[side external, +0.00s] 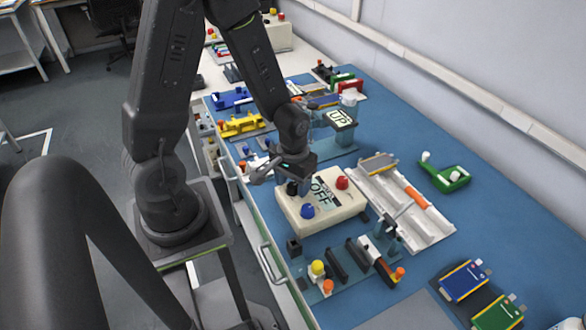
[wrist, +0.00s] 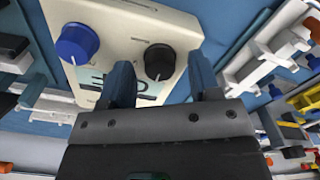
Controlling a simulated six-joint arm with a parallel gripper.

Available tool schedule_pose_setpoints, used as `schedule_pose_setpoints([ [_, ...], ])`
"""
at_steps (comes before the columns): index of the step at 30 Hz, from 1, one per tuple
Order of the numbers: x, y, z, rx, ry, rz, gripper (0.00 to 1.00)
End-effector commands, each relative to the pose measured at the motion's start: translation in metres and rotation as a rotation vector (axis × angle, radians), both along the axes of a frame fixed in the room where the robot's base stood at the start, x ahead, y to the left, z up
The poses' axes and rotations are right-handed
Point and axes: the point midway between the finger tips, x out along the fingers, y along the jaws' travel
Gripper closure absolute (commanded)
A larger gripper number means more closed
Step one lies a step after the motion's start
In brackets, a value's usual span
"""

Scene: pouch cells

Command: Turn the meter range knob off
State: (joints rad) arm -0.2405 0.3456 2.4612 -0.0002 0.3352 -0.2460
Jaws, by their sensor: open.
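The meter is a cream box (side external: 334,222) on the blue bench, with a display reading "OFF" (side external: 325,196). On its top are a black knob (side external: 292,188), a red knob (side external: 342,182) and a blue knob (side external: 307,210). The wrist view shows the box (wrist: 125,18), the blue knob (wrist: 77,43) and the black knob (wrist: 160,61), which bears a pale mark. My gripper (wrist: 161,78) is open, its two blue fingers apart on either side of the black knob in the picture. I cannot tell whether they touch it. The display is partly hidden there.
A white tray (side external: 425,226) lies right of the meter. Small fixtures with yellow and orange knobs (side external: 318,268) stand in front of it. A stand marked "UP" (side external: 340,119) is behind. Blue and green pouch cells (side external: 463,281) lie front right. The right side of the bench has clear room.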

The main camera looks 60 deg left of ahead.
Motion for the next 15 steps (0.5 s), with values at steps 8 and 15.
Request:
schedule_pose_setpoints([
  [8,0.002,0.000,0.038,0.002,-0.009,0.000,0.43],
  [15,0.001,0.000,0.088,0.003,-0.010,0.000,0.43],
])
